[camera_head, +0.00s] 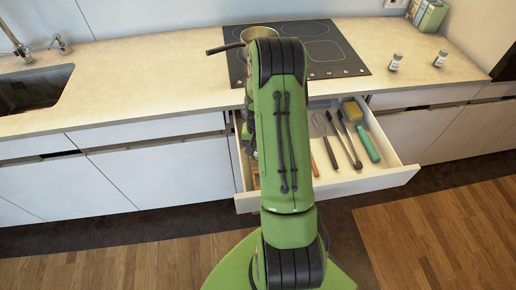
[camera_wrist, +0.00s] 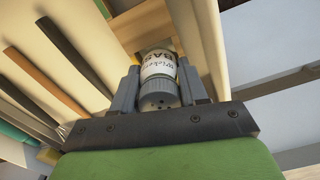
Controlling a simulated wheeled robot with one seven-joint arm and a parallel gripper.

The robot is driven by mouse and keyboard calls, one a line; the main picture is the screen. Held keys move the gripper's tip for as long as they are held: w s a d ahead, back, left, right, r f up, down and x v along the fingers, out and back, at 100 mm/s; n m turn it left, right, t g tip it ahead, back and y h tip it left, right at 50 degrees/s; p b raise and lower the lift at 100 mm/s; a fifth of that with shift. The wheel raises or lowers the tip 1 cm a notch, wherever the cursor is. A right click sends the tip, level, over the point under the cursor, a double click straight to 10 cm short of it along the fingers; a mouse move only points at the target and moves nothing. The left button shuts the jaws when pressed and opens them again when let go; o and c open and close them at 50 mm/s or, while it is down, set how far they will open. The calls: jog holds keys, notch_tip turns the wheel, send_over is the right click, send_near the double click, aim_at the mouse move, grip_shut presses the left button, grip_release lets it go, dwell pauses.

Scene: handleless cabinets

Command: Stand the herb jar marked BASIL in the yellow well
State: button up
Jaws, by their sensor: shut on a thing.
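The herb jar (camera_wrist: 158,65) has a white label reading "BAS" with the rest cut off, and a grey cap with holes. In the wrist view my gripper (camera_wrist: 158,88) is shut on it, one finger on each side near the cap. The jar is in the left part of the open drawer (camera_head: 366,183) or just above it; I cannot tell if it touches anything below. In the head view my arm hides the jar and most of the gripper. I cannot make out a yellow well; a tan wooden piece (camera_wrist: 143,22) shows beyond the jar.
The drawer's right side holds several utensils, including a green-handled one (camera_head: 367,142) and a whisk (camera_head: 325,135). On the counter (camera_head: 180,75) are a pot (camera_head: 259,33) on the black hob (camera_head: 330,55), and two small jars (camera_head: 396,62) (camera_head: 440,59). A sink (camera_head: 35,88) is at left.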

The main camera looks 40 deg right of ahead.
jog(key=shift+f+b, duration=0.6)
jog(key=shift+f, duration=0.15)
jog(key=o, duration=1.3)
jog(key=shift+c, duration=0.2)
